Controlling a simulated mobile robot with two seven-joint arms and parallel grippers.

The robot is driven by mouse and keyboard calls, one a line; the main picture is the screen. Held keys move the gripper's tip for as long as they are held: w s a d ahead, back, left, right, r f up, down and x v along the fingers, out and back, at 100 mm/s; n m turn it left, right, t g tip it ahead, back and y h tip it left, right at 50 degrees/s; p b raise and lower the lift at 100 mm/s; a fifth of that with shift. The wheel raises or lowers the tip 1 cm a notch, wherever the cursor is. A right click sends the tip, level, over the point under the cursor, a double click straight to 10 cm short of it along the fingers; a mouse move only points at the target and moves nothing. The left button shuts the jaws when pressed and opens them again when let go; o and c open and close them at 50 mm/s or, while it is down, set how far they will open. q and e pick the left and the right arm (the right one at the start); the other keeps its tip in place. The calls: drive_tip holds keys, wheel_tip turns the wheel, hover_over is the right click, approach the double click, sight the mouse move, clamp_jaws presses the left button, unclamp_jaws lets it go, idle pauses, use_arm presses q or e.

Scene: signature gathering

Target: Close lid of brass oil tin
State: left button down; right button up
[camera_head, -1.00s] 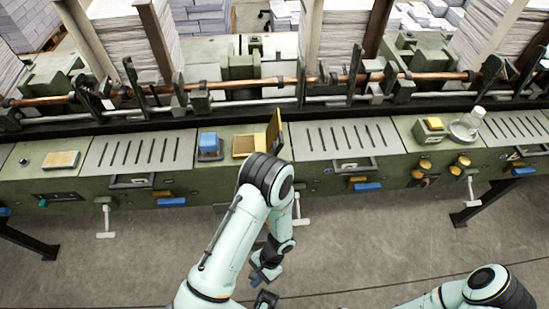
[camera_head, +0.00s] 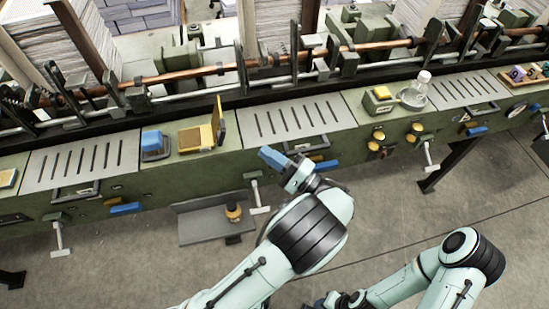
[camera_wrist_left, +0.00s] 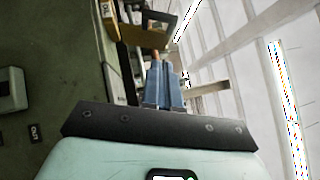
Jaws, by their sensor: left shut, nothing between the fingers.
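The brass oil tin (camera_head: 195,138) sits on the green machine ledge, left of centre in the head view. Its lid (camera_head: 219,122) stands upright at the tin's right side, so the tin is open. My left gripper (camera_head: 270,156) has blue fingers, shut and empty, over the ledge's front edge to the right of the tin and apart from it. In the left wrist view the shut fingers (camera_wrist_left: 164,84) point towards a brass-coloured piece (camera_wrist_left: 145,36), which looks like the tin. My right gripper (camera_head: 335,300) is low at the bottom edge; its fingers are not clear.
A blue block (camera_head: 153,140) sits left of the tin. A slotted plate (camera_head: 292,120) lies to its right. A clear bottle (camera_head: 421,82) in a dish stands farther right. Copper and steel rails (camera_head: 180,75) run behind. A grey tray (camera_head: 200,228) with a small amber item is below the ledge.

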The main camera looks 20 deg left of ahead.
use_arm(q)
drive_tip(key=a+r+p, duration=0.1)
drive_tip(key=a+r, duration=0.1)
drive_tip(key=a, duration=0.6)
drive_tip(key=shift+s+a+r, duration=0.15)
drive_tip(key=shift+s+r, duration=0.15)
use_arm(e)
drive_tip(key=shift+w+r, duration=0.55)
drive_tip(key=shift+r, duration=0.35)
